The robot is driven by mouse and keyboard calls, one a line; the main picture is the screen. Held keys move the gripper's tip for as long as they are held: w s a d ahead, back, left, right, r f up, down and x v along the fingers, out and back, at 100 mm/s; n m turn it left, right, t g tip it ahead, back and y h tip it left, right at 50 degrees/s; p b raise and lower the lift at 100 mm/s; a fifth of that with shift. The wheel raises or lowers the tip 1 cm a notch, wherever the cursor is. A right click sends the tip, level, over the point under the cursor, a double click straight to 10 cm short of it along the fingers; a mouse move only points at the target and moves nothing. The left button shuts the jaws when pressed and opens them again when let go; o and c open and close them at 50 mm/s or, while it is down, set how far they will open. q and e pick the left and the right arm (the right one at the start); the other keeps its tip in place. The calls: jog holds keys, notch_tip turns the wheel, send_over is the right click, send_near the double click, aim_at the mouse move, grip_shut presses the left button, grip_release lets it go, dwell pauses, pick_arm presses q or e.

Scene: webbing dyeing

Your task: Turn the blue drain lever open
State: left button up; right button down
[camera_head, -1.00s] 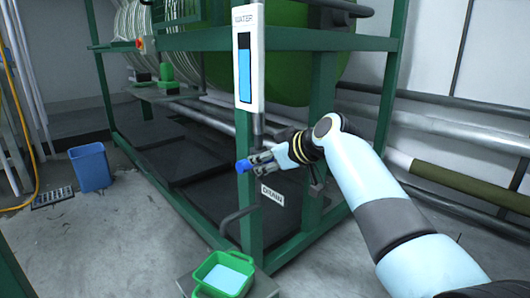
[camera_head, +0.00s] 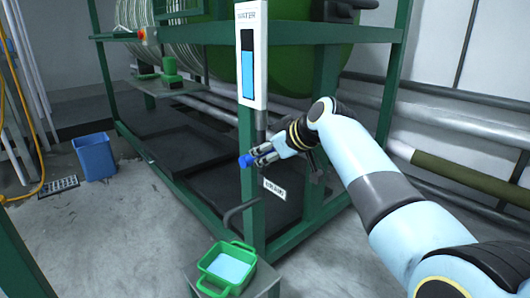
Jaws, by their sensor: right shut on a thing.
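The blue drain lever (camera_head: 245,160) is on the front green post, below the water gauge. Only its blue end shows clearly; the rest is hidden by my fingers. My right gripper (camera_head: 256,157) comes in from the right and is shut on the blue lever. A white label plate (camera_head: 274,189) sits just below the gripper. The water gauge (camera_head: 248,65) shows a blue column in its window. Below, a drain pipe (camera_head: 236,211) bends out from the post above a green tub (camera_head: 220,285) with pale blue liquid in it. My left gripper is not in view.
The green tub stands on a grey stand (camera_head: 266,277). A blue bin (camera_head: 94,157) stands on the floor at left, near a floor grate (camera_head: 57,187). Green frame posts surround the machine. Pipes run along the right wall. The floor at front left is clear.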

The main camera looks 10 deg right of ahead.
jog(key=c, duration=1.2)
grip_release()
jog(key=shift+o, duration=0.2)
jog(key=shift+a, duration=0.1)
jog(key=v, duration=1.2)
